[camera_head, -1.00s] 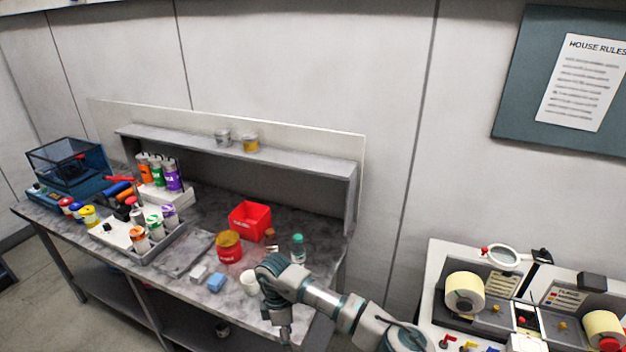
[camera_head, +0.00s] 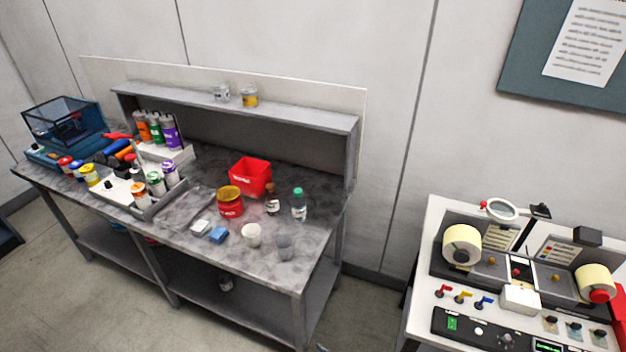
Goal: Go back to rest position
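Neither of my grippers shows in the head view now, and no part of my arms is clearly in sight. The label rewinder (camera_head: 520,275) stands on a white-topped stand at the right, with two cream label rolls, one at its left (camera_head: 462,244) and one at its right (camera_head: 594,282). Whether my grippers hold anything is hidden.
A grey marbled workbench (camera_head: 270,262) fills the left and middle. It carries a red bin (camera_head: 250,177), a red jar (camera_head: 229,202), a bottle (camera_head: 299,204), a white cup (camera_head: 251,235) and a clear cup (camera_head: 284,246). Floor shows between bench and rewinder stand.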

